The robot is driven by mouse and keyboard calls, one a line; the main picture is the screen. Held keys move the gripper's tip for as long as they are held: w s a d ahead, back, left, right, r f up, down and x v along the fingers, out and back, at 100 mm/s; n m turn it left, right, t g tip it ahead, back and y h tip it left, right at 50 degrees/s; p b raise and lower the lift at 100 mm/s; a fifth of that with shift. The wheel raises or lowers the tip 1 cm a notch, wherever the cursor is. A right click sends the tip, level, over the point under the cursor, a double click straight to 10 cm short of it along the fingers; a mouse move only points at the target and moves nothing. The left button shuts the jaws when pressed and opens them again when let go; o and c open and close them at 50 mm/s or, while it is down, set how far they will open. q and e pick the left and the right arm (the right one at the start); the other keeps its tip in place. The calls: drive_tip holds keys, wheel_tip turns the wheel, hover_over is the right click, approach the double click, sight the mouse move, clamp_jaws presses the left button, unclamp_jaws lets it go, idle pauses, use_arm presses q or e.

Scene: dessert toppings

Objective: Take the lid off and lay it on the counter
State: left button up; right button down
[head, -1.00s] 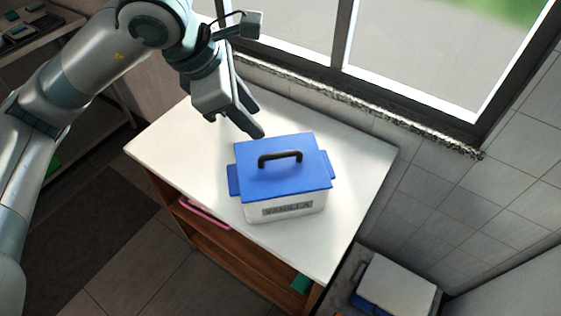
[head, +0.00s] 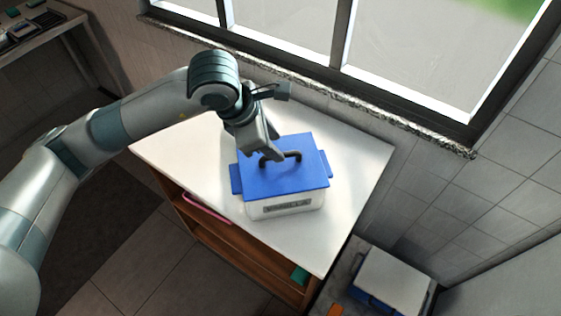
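A white box labelled VANILLA (head: 286,207) stands on the white counter (head: 190,154). Its blue lid (head: 285,180) sits on top, with a dark arched handle (head: 292,155) in the middle. My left gripper (head: 272,157) is at the left part of the handle, its fingers pointing down over the lid. I cannot tell whether the fingers are closed on the handle or only around or beside it. My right gripper is not in view.
The counter is clear to the right of the box and in front of it. A window with a stone sill (head: 330,108) runs behind the counter. Another white-topped container (head: 394,281) stands lower at the bottom right. Shelves lie below the counter.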

sight(284, 153)
use_arm(q)
drive_tip(key=shift+p+x, duration=0.95)
drive_tip(key=shift+p, duration=0.2)
drive_tip(key=shift+p+x, duration=0.55)
drive_tip(key=shift+x, duration=0.4)
drive_tip(key=shift+d+f, duration=0.35)
drive_tip(key=shift+f, duration=0.25)
drive_tip(key=shift+w, duration=0.1)
clamp_jaws()
